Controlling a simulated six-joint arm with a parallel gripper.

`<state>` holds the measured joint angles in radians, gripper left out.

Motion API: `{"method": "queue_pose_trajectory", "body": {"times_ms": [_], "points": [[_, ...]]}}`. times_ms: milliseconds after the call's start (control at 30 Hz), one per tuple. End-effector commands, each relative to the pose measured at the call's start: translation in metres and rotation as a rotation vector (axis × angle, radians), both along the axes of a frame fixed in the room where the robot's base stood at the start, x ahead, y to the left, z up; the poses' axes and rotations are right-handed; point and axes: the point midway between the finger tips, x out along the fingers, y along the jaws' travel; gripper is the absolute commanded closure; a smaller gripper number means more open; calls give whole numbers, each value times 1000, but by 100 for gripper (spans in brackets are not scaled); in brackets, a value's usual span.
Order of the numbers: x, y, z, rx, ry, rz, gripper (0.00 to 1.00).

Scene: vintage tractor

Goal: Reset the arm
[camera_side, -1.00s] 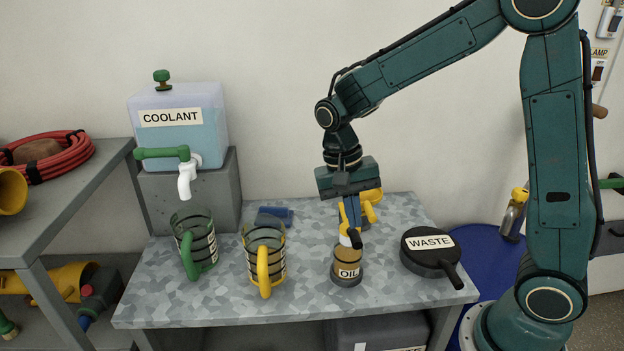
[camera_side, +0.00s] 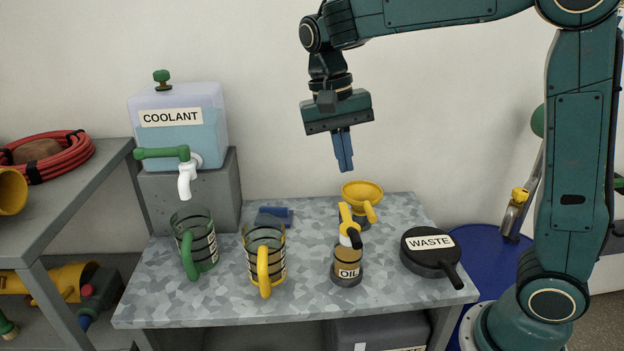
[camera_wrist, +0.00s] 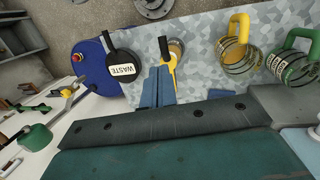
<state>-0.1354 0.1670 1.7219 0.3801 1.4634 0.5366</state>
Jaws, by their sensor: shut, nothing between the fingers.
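My gripper (camera_side: 345,166) hangs in the air above the back of the table, its blue fingers pointing down. The fingers are together with nothing between them, and they also show in the wrist view (camera_wrist: 157,92). The oil can (camera_side: 346,261) stands upright on the table below and in front of the gripper, apart from it. Its yellow top has a black-tipped handle.
On the mottled table (camera_side: 220,300) stand a green-handled jug (camera_side: 196,242), a yellow-handled jug (camera_side: 265,256), a yellow funnel (camera_side: 362,193) and a black waste pan (camera_side: 430,258). A coolant tank (camera_side: 180,125) with a tap stands at the back left. The air around the gripper is clear.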

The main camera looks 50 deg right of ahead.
Motion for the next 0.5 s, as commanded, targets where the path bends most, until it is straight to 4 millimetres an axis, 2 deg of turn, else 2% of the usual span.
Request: {"method": "queue_pose_trajectory", "body": {"times_ms": [500], "points": [[-4, -1, 7, 4, -14, 18, 100]]}}
